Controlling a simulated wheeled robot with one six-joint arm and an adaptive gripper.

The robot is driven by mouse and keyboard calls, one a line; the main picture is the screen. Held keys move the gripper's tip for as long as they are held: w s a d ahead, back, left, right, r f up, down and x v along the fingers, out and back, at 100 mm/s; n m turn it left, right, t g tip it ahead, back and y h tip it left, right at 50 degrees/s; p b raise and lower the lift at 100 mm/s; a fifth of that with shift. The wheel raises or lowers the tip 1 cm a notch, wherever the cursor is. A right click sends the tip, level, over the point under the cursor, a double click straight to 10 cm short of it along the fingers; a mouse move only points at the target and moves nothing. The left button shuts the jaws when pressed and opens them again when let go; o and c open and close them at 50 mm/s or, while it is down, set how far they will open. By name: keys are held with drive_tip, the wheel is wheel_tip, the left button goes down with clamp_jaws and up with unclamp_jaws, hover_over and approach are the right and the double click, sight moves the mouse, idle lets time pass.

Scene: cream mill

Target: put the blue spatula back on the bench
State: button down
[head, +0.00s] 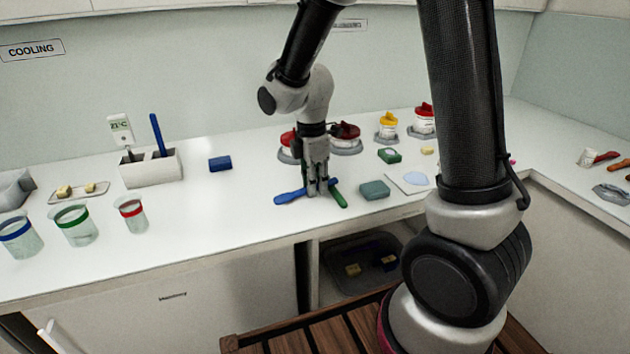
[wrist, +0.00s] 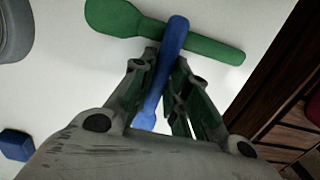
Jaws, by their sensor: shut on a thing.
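The blue spatula (head: 291,197) is low over the white bench (head: 240,215), or on it; I cannot tell if it touches. My gripper (head: 318,190) points down and is shut on its handle. In the wrist view, the blue spatula (wrist: 173,38) runs between the fingertips of my gripper (wrist: 167,62) and crosses over a green spatula (wrist: 120,18). The green spatula also shows in the head view (head: 337,198), just right of the gripper, partly hidden behind the fingers.
A teal block (head: 374,190) lies close to the right, and a blue block (head: 220,164) to the left. A white holder (head: 150,170) and several banded beakers (head: 75,225) stand further left. Red-lidded pots (head: 345,138) stand behind. Bench between beakers and spatula is clear.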

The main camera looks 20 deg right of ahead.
drive_tip(key=c, duration=1.3)
unclamp_jaws()
wheel_tip(320, 180, up, 12)
drive_tip(key=s+d+r+m+t, duration=0.1)
drive_tip(key=s+d+r+m, duration=0.1)
drive_tip(key=s+d+m, duration=0.2)
drive_tip(key=s+d+r+m+t, duration=0.2)
drive_tip(key=s+d+m, duration=0.2)
drive_tip(key=s+m, duration=0.4)
drive_tip(key=s+d+r+m+t, duration=0.1)
drive_tip(key=s+d+r+m, duration=0.1)
drive_tip(key=s+d+m, duration=0.2)
drive_tip(key=shift+s+d+r+m+y, duration=0.2)
drive_tip(key=shift+s+m, duration=0.3)
drive_tip(key=shift+s, duration=0.25)
drive_tip(key=shift+s+d+r+m+y, duration=0.1)
drive_tip(key=shift+s+r+m, duration=0.1)
drive_tip(key=shift+s+m, duration=0.45)
